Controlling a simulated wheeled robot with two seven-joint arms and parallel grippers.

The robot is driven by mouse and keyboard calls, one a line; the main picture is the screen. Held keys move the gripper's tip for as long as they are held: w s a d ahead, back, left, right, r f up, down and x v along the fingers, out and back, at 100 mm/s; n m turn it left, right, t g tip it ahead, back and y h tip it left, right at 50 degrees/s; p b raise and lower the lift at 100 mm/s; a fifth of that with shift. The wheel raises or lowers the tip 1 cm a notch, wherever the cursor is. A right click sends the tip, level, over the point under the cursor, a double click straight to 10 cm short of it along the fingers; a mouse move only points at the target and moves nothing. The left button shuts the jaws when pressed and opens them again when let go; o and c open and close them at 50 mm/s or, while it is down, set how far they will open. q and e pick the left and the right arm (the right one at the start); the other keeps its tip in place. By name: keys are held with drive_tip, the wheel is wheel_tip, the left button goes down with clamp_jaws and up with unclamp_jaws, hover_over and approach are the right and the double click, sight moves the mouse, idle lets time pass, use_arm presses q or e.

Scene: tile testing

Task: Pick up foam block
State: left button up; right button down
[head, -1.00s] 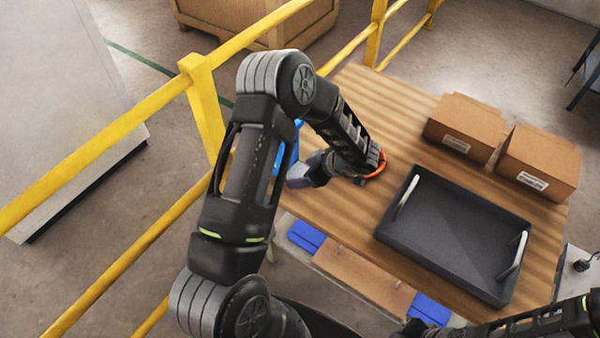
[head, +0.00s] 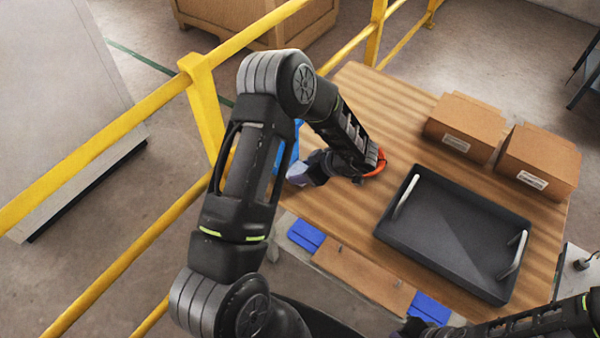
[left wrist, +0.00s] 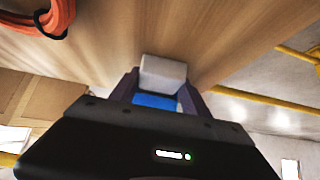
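My left gripper (left wrist: 163,88) is at the left edge of the wooden table (head: 400,120). In the left wrist view, its two purplish-grey fingers lie against both sides of a pale grey-white block (left wrist: 163,74), which looks like the foam block. A blue surface (left wrist: 155,102) shows between the fingers below it; I cannot tell if it belongs to the block. In the head view, my left arm and gripper (head: 306,174) hide most of the block. My right arm enters at lower right; its fingers are not clear.
A black tray (head: 408,254) with pale handles is on the table. Two cardboard boxes (head: 465,125) (head: 540,160) stand behind it. An orange ring (head: 378,163) lies beside my left wrist and shows in the left wrist view (left wrist: 40,27). A yellow railing (head: 205,110) runs along the left.

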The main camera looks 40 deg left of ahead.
use_arm(q)
drive_tip(key=c, duration=0.8)
drive_tip(key=shift+o, duration=0.2)
drive_tip(key=shift+d+r, duration=0.1)
drive_tip(key=shift+r, duration=0.05)
drive_tip(key=shift+r, duration=0.2)
wheel_tip(320, 180, up, 7)
drive_tip(key=shift+d+f, duration=0.1)
drive_tip(key=shift+f, duration=0.05)
drive_tip(key=d+b, duration=0.2)
drive_tip(key=d, duration=1.7)
drive_tip(key=shift+w+d+f+b, duration=0.2)
drive_tip(key=shift+d+b, duration=0.1)
